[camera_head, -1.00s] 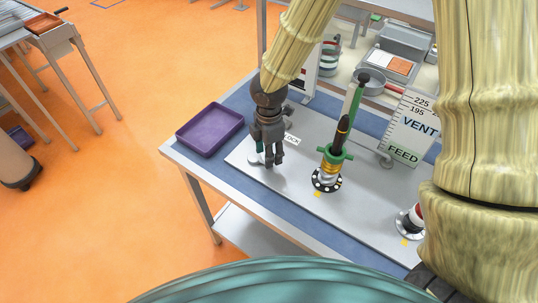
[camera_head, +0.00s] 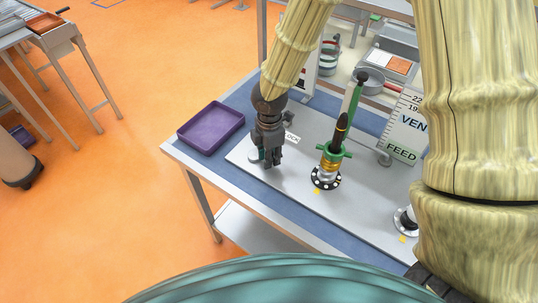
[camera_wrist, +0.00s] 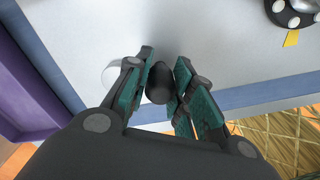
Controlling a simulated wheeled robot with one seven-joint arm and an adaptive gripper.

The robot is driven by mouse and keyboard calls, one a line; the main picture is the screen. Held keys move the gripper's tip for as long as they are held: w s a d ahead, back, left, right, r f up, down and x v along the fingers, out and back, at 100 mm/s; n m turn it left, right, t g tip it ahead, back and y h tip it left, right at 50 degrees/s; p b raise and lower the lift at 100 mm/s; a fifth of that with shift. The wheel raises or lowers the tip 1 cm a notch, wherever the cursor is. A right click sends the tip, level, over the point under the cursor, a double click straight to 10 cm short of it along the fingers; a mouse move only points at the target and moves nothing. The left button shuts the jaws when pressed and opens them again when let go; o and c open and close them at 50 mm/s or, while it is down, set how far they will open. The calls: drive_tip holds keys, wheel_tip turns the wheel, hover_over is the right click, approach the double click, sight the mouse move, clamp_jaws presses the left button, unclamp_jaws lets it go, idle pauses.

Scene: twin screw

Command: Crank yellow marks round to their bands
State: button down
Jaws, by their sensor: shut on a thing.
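My gripper (camera_head: 268,162) reaches down at the left end of the grey panel, beside a partly hidden "LOCK" label (camera_head: 292,138). In the wrist view its green-padded fingers are shut on a dark rounded knob (camera_wrist: 159,82). A pale round base (camera_wrist: 116,72) lies partly behind the left finger. A second dotted ring (camera_head: 405,224) with a yellow mark (camera_head: 402,239) is mostly hidden by my arm.
A purple tray (camera_head: 184,141) sits at the table's left end. A scale board reading "VENT" and "FEED" (camera_head: 403,128) stands behind the panel, partly covered by my arm. A shelf with pans and boxes (camera_head: 388,63) is at the back. Orange floor lies left.

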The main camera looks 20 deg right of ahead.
drive_tip(key=m, duration=0.1)
drive_tip(key=a+m, duration=0.1)
drive_tip(key=m, duration=0.1)
drive_tip(key=s+m, duration=0.1)
drive_tip(key=shift+a+m, duration=0.3)
drive_tip(key=shift+a, duration=0.05)
drive_tip(key=a+m, duration=0.1)
drive_tip(key=m, duration=0.1)
drive_tip(key=a+m, duration=0.1)
drive_tip(key=m, duration=0.1)
drive_tip(key=shift+s, duration=0.15)
drive_tip(key=m, duration=0.1)
drive_tip(key=a+m, duration=0.1)
drive_tip(key=m, duration=0.1)
drive_tip(key=a+m, duration=0.1)
drive_tip(key=m, duration=0.1)
drive_tip(key=shift+w+a, duration=0.15)
drive_tip(key=shift+w, duration=0.15)
drive_tip(key=shift+w+a+m+p, duration=0.15)
drive_tip(key=shift+w+a+m, duration=0.15)
drive_tip(key=shift+m, duration=0.5)
drive_tip(key=shift+w+a+m+p, duration=0.2)
drive_tip(key=shift+a+m, duration=0.1)
drive_tip(key=shift+m, duration=0.5)
drive_tip(key=shift+w+a+m+p, duration=0.2)
drive_tip(key=shift+a+m, duration=0.1)
drive_tip(key=shift+m, duration=0.5)
drive_tip(key=c, duration=1.2)
unclamp_jaws()
